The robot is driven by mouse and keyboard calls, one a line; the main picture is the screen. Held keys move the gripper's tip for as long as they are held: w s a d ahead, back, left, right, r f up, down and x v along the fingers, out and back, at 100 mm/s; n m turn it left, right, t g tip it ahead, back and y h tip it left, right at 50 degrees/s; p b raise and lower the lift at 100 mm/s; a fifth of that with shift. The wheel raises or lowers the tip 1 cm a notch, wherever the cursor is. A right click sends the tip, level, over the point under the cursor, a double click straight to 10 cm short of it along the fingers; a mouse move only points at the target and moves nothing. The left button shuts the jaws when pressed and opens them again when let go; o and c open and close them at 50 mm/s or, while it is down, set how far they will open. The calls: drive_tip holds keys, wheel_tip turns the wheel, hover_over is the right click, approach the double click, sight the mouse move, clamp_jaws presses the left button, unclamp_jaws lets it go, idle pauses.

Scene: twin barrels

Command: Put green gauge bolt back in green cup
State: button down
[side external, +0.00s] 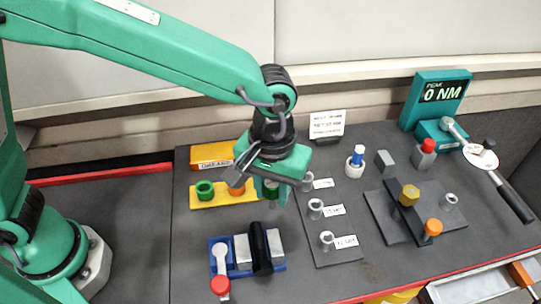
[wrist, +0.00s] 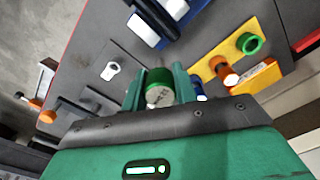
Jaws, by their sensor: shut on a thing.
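My gripper (side external: 272,190) is shut on the green gauge bolt (wrist: 158,88), whose green head and pale face show between the fingers in the wrist view. In the side view the green bolt (side external: 271,188) is partly hidden by my gripper, above the grey board just right of the yellow holder. The green cup (side external: 204,188) is an open green ring at the left of the yellow holder (side external: 222,199); it also shows in the wrist view (wrist: 249,43). It stands left of my gripper, apart from the bolt.
An orange piece (side external: 236,187) stands beside the green cup, close to my gripper. A blue tray (side external: 240,268) with tools lies in front. Sockets with white labels (side external: 335,210) stand on a grey plate to the right. A dark fixture (side external: 405,212) is farther right.

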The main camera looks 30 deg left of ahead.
drive_tip(key=a+f+n, duration=0.1)
drive_tip(key=a+n, duration=0.2)
drive_tip(key=a, duration=1.6)
drive_tip(key=shift+w+a+f+n, duration=0.2)
drive_tip(key=shift+w+a+n, duration=0.05)
drive_tip(key=shift+n, duration=0.05)
drive_tip(key=shift+f, duration=0.15)
drive_tip(key=shift+f, duration=2.7)
drive_tip(key=shift+f, duration=1.9)
drive_tip(key=c, duration=1)
unclamp_jaws()
drive_tip(key=shift+r, duration=0.15)
